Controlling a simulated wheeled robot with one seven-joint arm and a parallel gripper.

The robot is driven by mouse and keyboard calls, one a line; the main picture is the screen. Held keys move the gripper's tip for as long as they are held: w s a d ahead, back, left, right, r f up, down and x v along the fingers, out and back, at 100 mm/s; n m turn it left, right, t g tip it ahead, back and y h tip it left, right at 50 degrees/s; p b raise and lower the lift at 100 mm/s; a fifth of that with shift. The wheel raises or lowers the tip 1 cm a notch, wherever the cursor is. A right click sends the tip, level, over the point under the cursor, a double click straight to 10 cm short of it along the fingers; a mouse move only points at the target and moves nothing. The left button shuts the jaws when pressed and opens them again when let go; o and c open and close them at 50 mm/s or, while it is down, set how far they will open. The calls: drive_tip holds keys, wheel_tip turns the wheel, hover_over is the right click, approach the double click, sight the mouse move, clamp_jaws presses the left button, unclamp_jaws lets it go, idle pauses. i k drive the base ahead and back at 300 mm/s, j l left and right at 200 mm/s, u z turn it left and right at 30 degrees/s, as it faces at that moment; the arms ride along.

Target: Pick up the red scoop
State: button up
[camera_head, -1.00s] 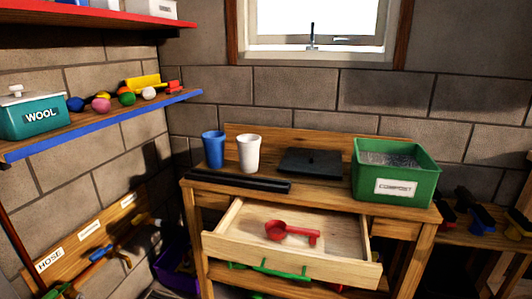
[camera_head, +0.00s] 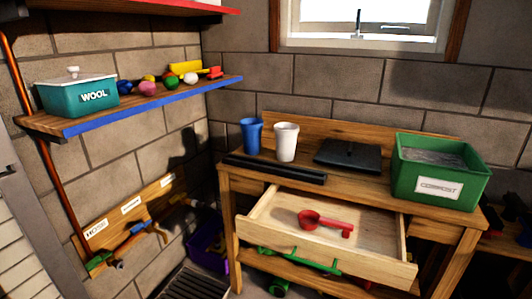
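The red scoop (camera_head: 324,223) lies in the open wooden drawer (camera_head: 278,240) of the workbench. Its round bowl is at the left and its handle reaches to the right. Nothing covers it. The drawer is pulled out toward me and the scoop is the only thing I see in it. My gripper is not in view.
On the workbench (camera_head: 235,175) stand a blue cup (camera_head: 251,136), a white cup (camera_head: 286,142), a dark flat tray (camera_head: 348,156) and a green compost bin (camera_head: 440,171). A blue-edged shelf (camera_head: 150,107) with a teal wool box (camera_head: 78,97) is on the left wall. A green handle fronts the drawer.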

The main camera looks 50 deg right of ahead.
sight(309, 221)
drive_tip(key=z, duration=1.45)
drive_tip(key=l+u, duration=0.3)
drive_tip(key=l, duration=0.3)
drive_tip(key=l+u, duration=0.35)
drive_tip(key=l, duration=0.25)
drive_tip(key=k+l+u, duration=0.3)
drive_tip(key=l, duration=0.3)
drive_tip(key=i, duration=0.1)
